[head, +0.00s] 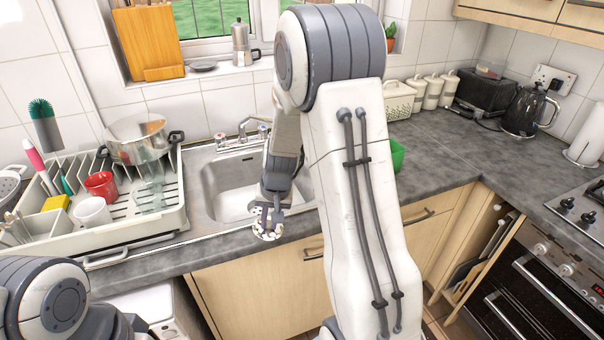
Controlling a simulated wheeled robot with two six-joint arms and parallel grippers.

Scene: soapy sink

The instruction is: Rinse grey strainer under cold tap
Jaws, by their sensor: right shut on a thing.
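My right gripper (268,208) hangs at the front edge of the sink (232,187). It is shut on a small, round, pale grey thing with dark holes, which looks like the grey strainer (267,224). The strainer is in front of the sink's near rim, apart from the tap. The mixer tap (250,124) stands behind the basin, with a handle on each side. I cannot see any water running. My right arm hides the right part of the sink. My left arm shows at the lower left, but its gripper is out of view.
A dish rack (130,225) left of the sink holds a steel pot (140,140), a red mug (101,185) and a white mug (93,212). A green container (397,155) is partly hidden behind my right arm. The worktop (440,150) right of it is mostly clear.

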